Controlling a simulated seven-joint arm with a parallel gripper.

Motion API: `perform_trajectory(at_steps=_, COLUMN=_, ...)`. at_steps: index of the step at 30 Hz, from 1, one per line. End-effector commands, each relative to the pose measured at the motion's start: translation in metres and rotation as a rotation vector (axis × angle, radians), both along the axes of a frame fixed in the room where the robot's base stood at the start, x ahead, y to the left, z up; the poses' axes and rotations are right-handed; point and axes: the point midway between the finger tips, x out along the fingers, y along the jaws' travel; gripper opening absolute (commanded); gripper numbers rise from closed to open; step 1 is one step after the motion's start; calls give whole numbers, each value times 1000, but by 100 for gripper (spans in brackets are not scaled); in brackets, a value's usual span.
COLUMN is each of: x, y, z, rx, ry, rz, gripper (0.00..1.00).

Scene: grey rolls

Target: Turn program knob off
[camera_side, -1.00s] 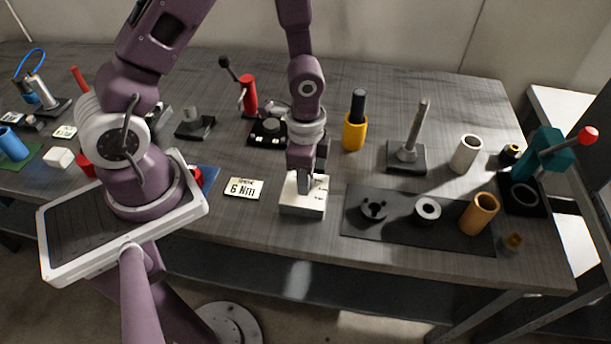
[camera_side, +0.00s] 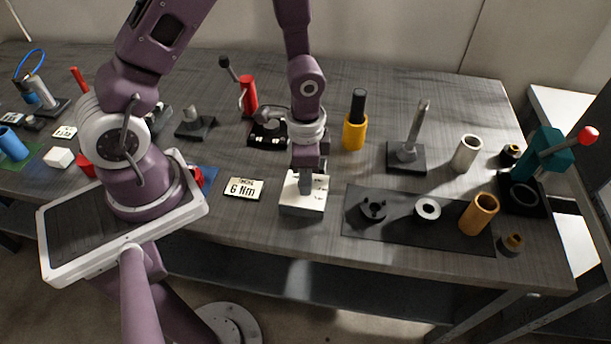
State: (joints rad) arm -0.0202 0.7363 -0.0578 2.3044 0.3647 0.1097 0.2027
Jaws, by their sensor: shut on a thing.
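The program knob belongs to a small white box (camera_side: 303,208) with dark markings on its right side, standing near the front edge of the table. My gripper (camera_side: 305,190) points straight down over the top of this box. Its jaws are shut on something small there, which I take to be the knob. The knob itself is hidden behind the fingers, so its angle cannot be read. The markings are too small to read.
A "6 Nm" card (camera_side: 244,188) lies left of the box. A dark mat (camera_side: 395,238) to the right carries a black part (camera_side: 373,209), a ring (camera_side: 427,209) and an orange cylinder (camera_side: 479,213). A yellow cup (camera_side: 355,134) and a post on a base (camera_side: 409,152) stand behind.

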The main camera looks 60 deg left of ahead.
Motion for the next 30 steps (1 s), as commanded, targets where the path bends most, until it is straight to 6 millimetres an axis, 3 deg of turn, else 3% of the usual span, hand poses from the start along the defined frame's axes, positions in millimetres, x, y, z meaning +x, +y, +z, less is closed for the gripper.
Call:
perform_trajectory(at_steps=1, x=2, y=-1, z=1, rx=-2, ry=-6, rz=-1, gripper=32)
perform_trajectory(at_steps=4, x=1, y=-1, z=1, rx=-1, ry=-5, rz=-1, gripper=49)
perform_trajectory(at_steps=14, x=1, y=0, z=4, rx=-1, ry=-4, rz=0, gripper=49)
perform_trajectory(at_steps=24, x=2, y=0, z=65, rx=-1, ry=-7, rz=1, gripper=49)
perform_trajectory(at_steps=30, x=1, y=0, z=72, rx=-1, ry=-3, rz=-1, gripper=49)
